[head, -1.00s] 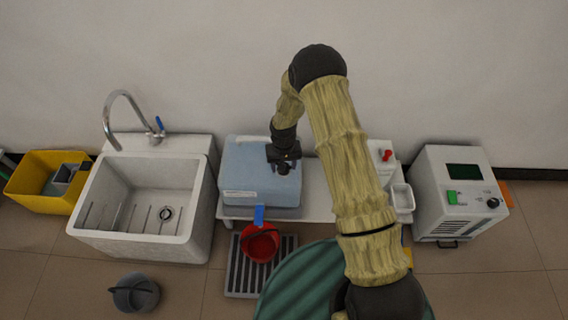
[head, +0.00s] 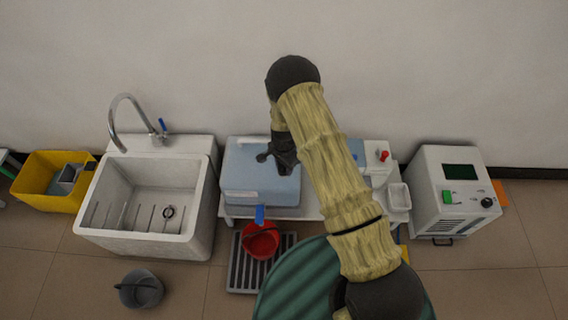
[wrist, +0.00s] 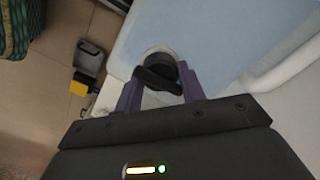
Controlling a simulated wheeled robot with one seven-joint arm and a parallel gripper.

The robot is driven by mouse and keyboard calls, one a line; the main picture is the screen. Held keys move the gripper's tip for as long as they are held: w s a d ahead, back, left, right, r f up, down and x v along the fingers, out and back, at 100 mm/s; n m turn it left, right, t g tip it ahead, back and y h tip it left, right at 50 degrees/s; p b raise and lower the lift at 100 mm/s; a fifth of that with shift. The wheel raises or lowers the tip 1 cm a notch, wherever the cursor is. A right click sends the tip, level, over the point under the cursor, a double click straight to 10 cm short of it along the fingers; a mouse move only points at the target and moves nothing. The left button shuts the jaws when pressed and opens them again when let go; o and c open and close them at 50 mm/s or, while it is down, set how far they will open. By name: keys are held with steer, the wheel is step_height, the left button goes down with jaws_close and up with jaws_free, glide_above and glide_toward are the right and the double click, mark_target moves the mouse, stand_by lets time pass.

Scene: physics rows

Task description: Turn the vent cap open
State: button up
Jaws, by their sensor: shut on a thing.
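The blue container (head: 240,185) stands on a white table beside the sink. The black vent cap (wrist: 158,70) is on its top, in a pale round collar, seen in the wrist view. My gripper (wrist: 160,88) has one purple finger on each side of the cap's black handle and is shut on it. In the head view my gripper (head: 268,158) is over the container's top, and the wrist hides most of the cap. How far the cap is turned cannot be read exactly.
A blue spout (head: 260,214) hangs over a red bucket (head: 261,243) on a dark grate (head: 248,280). A white sink (head: 130,244) stands left, a grey bucket (head: 140,291) on the floor. A white machine (head: 450,205) and small white tray (head: 399,197) stand right.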

steer(key=shift+w+r+m+p, duration=0.15)
steer(key=shift+m+p, duration=0.2)
steer(key=shift+m, duration=0.85)
steer(key=shift+o, duration=1.1)
steer(key=shift+m, duration=0.9)
steer(key=shift+a, duration=0.1)
steer(key=o, duration=0.7)
steer(key=shift+s, duration=0.2)
steer(key=shift+o, duration=0.2)
step_height(320, 180, up, 17)
steer(key=p, duration=0.3)
